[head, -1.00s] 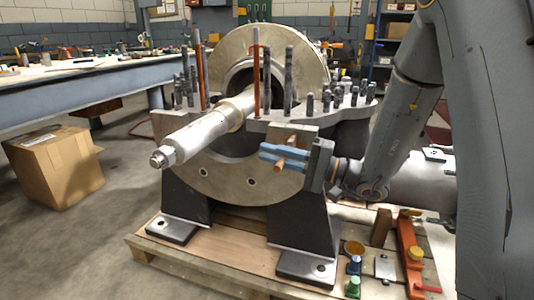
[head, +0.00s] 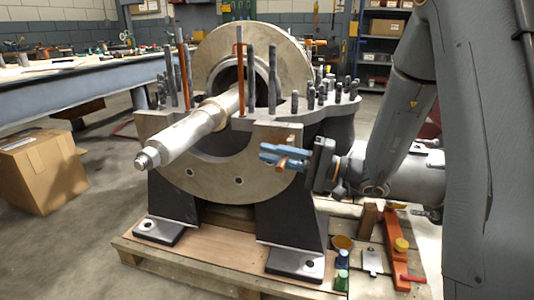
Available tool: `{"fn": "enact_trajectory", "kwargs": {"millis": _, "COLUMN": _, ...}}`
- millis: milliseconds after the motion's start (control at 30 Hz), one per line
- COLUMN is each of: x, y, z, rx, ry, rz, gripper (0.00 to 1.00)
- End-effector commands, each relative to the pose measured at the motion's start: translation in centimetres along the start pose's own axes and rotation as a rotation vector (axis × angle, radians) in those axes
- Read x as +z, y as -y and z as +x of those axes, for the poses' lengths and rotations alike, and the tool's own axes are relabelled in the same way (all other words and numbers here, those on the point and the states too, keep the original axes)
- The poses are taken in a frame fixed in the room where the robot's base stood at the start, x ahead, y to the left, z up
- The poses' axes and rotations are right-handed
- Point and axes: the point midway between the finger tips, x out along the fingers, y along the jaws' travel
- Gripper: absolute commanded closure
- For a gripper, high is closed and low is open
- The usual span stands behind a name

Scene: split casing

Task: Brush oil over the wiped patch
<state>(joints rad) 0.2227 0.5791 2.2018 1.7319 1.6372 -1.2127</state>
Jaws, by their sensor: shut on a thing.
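My gripper (head: 284,157), with blue fingers, is shut on a thin brown handle, which I take to be the brush (head: 281,166). One end shows below the fingers. The brush head cannot be made out clearly. The gripper is in front of the right side of the casing's lower half (head: 215,178), just below its flat top flange (head: 262,131). I cannot tell whether the brush touches the casing. No wiped patch can be told apart on the metal.
A shaft (head: 185,137) juts out toward the left front. Upright studs (head: 272,77) and red rods (head: 240,75) rise from the flange. The casing stands on a wooden pallet (head: 200,262). Small bottles (head: 342,281) and an orange tool (head: 402,250) lie at right. A cardboard box (head: 42,172) stands left.

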Motion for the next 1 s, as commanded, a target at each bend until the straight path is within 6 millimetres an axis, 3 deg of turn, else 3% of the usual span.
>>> {"fn": "enact_trajectory", "kwargs": {"millis": 367, "x": -0.1, "y": 1.2, "z": 0.0, "rx": 0.0, "ry": 0.0, "rz": -0.001, "gripper": 1.0}}
{"fn": "enact_trajectory", "kwargs": {"millis": 1000, "x": 0.0, "y": 0.9, "z": 2.3, "rx": -0.001, "ry": 0.001, "rz": -0.001, "gripper": 1.0}}
